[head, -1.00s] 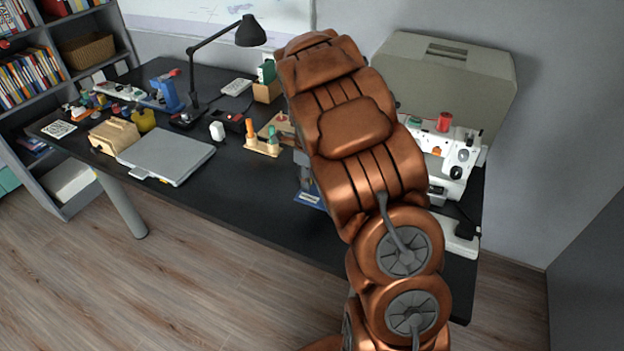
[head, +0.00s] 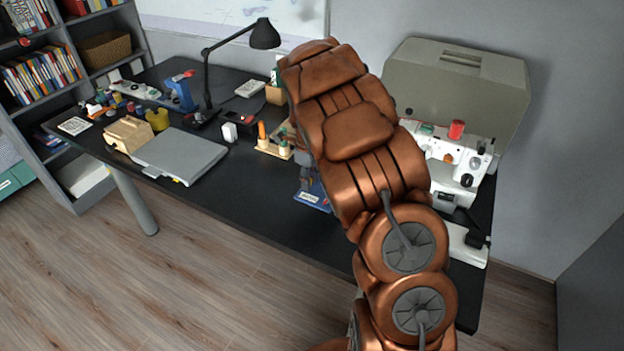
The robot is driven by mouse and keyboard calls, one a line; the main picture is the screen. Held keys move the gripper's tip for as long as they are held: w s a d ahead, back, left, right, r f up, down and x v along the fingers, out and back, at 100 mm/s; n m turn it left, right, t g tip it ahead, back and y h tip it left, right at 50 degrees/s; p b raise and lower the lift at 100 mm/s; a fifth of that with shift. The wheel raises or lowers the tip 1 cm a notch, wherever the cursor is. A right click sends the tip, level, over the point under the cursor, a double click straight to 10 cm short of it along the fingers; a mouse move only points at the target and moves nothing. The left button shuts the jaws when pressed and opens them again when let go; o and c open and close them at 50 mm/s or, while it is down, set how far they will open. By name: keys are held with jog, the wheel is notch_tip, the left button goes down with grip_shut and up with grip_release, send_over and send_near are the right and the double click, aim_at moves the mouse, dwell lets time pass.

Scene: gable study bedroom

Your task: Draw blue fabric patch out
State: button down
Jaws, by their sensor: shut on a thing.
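My gripper (head: 307,178) shows only as a dark grey sliver directly above this blue piece. Its fingertips and the contact are mostly behind my arm. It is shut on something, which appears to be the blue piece. The white sewing machine (head: 465,158) stands right of my arm, with a red spool on top. Its left part is hidden.
The black desk (head: 235,200) holds a closed grey laptop (head: 180,155), a wooden stand with orange and green pieces (head: 272,150) and a black lamp (head: 264,34). A large grey-green case (head: 455,85) stands behind the sewing machine. Wooden floor (head: 200,280) is open in front.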

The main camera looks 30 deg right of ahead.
jog(key=shift+w+a+p, duration=0.3)
jog(key=shift+w+a, duration=0.35)
jog(key=shift+w, duration=0.35)
jog(key=shift+w+a+p, duration=0.3)
jog(key=shift+w+a, duration=0.3)
jog(key=shift+w, duration=0.35)
jog(key=shift+r, duration=0.15)
jog(key=shift+r+p, duration=0.9)
jog(key=shift+r, duration=1.95)
